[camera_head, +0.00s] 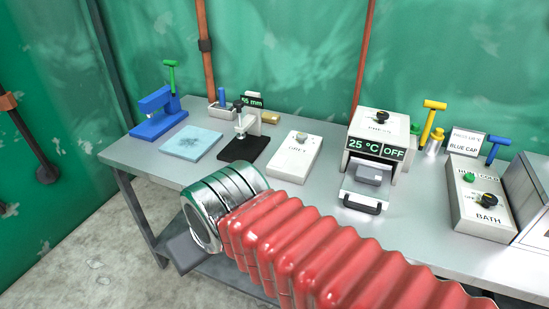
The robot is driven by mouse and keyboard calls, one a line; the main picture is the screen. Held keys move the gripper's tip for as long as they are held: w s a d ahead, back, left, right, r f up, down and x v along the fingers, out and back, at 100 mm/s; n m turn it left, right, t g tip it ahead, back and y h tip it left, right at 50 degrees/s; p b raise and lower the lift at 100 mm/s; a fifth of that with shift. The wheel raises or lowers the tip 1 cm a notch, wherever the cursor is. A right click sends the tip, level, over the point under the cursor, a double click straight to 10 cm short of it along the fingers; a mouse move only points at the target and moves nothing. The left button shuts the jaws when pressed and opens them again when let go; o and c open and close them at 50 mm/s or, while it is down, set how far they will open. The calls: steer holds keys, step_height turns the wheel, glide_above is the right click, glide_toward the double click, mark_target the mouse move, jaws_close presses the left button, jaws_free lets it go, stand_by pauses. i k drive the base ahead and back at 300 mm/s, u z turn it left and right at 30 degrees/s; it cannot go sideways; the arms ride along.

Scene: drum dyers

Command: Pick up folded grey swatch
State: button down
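A small grey block-like piece (369,174), which looks like the folded grey swatch, lies on the pulled-out tray of the white press (380,128). The tray has a dark handle (362,204) at its front. The press displays "25 °C" and "OFF". My arm, with a red ribbed sleeve and a shiny metal cuff, reaches in from the lower right. A dark grey part at its far end (186,252), apparently my gripper, shows at the table's front edge, well left of the press. Its fingers cannot be made out.
A pale blue mat (205,137), blue device (158,112), black-based gauge (242,149) and white box (294,158) stand left of the press. A yellow-handled tool (434,106), a sign (466,142) and the bath control box (481,205) stand right. The table (420,225) is clear between press and bath box.

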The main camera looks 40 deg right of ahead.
mark_target(365, 174)
steer(key=z, duration=2.15)
